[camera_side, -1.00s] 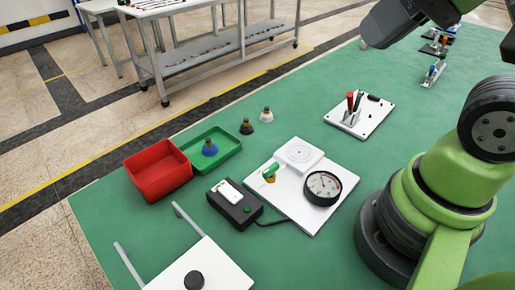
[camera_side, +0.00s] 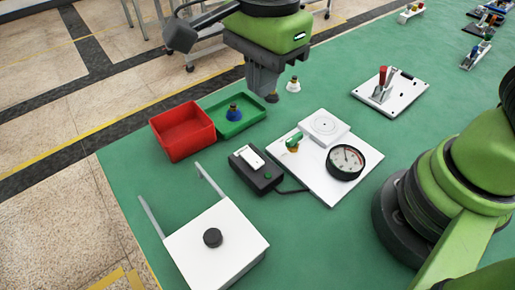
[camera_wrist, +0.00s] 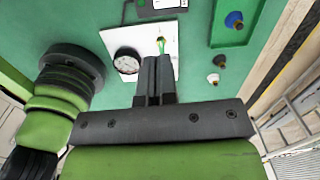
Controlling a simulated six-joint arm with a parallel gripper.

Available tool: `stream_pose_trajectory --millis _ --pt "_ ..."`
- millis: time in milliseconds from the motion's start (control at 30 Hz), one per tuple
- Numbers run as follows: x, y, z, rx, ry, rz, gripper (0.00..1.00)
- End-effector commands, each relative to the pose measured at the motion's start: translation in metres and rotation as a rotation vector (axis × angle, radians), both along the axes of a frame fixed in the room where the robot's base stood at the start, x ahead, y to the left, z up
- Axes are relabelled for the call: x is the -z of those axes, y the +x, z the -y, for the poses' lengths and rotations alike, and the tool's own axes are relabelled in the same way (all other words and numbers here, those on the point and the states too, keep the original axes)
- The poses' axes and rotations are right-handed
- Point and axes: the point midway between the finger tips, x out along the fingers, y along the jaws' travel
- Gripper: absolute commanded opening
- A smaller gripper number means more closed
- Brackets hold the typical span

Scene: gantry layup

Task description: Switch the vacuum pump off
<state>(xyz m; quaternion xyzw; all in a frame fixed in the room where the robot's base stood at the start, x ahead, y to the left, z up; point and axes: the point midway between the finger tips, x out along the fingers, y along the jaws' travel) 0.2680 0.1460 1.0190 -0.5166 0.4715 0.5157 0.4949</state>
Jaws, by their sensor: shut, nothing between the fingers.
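The pump's black switch box (camera_side: 257,171) lies on the green table, with a white rocker (camera_side: 250,156) and a small green lamp on top. A cable runs from it to a white board (camera_side: 312,186) with a round gauge (camera_side: 345,160), a green-handled valve (camera_side: 293,142) and a white disc plate. Part of the box (camera_wrist: 160,4) shows at the top of the wrist view. My gripper (camera_side: 268,93) is shut and empty, above the table behind the box; its fingers (camera_wrist: 157,60) hide part of the board in the wrist view. I cannot tell which way the rocker is tipped.
A red bin (camera_side: 183,132) and a green tray (camera_side: 246,122) with a blue-based cup (camera_side: 234,112) stand left of my gripper. A white-based cup (camera_side: 293,84) is right of it. A white-topped block (camera_side: 216,252) with a black knob is in front. A toggle-clamp plate (camera_side: 391,97) stands farther right.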

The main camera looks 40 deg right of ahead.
Motion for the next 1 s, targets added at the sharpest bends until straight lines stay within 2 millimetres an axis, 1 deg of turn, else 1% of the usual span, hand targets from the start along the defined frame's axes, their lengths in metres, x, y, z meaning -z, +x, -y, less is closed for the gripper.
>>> stream_pose_trajectory --millis 33,133,500,633,767,1000 --pt "0.007 0.001 -0.004 0.022 -0.010 -0.012 0.00" --pt "0.013 0.001 -0.008 0.053 -0.020 -0.023 0.00" --pt "0.014 0.001 -0.008 0.066 -0.023 -0.026 0.00" --pt "0.021 0.001 -0.008 0.065 -0.024 -0.027 0.00" --pt "0.041 0.000 -0.008 0.066 -0.026 -0.031 0.00" --pt "0.093 0.000 -0.007 0.066 -0.027 -0.033 0.00"
